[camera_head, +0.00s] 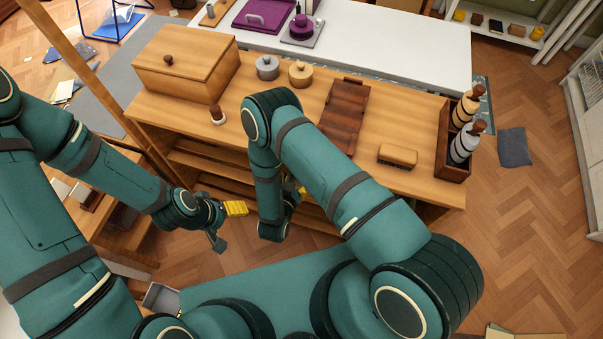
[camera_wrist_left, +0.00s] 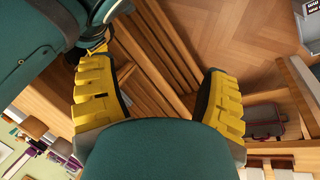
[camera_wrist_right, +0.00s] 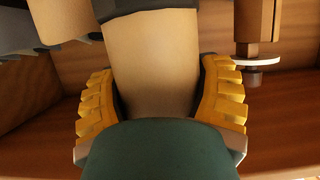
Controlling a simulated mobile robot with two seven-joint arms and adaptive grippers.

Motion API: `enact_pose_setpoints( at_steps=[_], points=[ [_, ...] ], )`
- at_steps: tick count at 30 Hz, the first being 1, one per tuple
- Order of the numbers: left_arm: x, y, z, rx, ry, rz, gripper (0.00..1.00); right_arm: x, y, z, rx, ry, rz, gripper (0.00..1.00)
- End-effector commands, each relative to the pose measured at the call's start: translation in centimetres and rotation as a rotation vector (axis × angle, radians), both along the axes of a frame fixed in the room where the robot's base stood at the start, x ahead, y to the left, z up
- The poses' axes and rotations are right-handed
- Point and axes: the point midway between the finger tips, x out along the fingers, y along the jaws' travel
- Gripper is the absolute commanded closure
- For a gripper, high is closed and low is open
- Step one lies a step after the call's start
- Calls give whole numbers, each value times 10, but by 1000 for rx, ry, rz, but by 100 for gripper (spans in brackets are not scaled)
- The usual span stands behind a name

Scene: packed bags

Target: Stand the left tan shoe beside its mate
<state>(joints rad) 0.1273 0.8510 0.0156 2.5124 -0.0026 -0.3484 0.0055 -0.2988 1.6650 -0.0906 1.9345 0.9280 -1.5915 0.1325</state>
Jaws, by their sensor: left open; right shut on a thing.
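My right gripper (camera_wrist_right: 160,105) is shut on a tan, smooth upright piece (camera_wrist_right: 152,60), seen only in part in the right wrist view; it may be the tan shoe, but its full shape is cut off. In the head view my right arm hides most of this gripper at the bench's front edge; a bit of yellow finger shows.
The wooden bench (camera_head: 235,130) has slatted shelves below. On it are a box (camera_head: 185,70), lidded jars (camera_head: 300,72), a brush (camera_head: 397,155) and a bottle rack (camera_head: 452,170). My two grippers are close together.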

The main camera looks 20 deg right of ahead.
Motion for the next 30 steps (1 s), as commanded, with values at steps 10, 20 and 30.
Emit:
enact_pose_setpoints(
  at_steps=[10, 20, 30],
  points=[
    [3, 0, -18, 1, -7, 2, 24, 53, -36, -13, 0, 0, 0, 75],
    [7, 1, -34, 3, -15, 4, 24, 52, -35, -35, -1, -2, 0, 75],
    [12, 2, -62, 5, -29, 7, 24, 55, -37, -71, 0, -2, -2, 75]
  ],
)
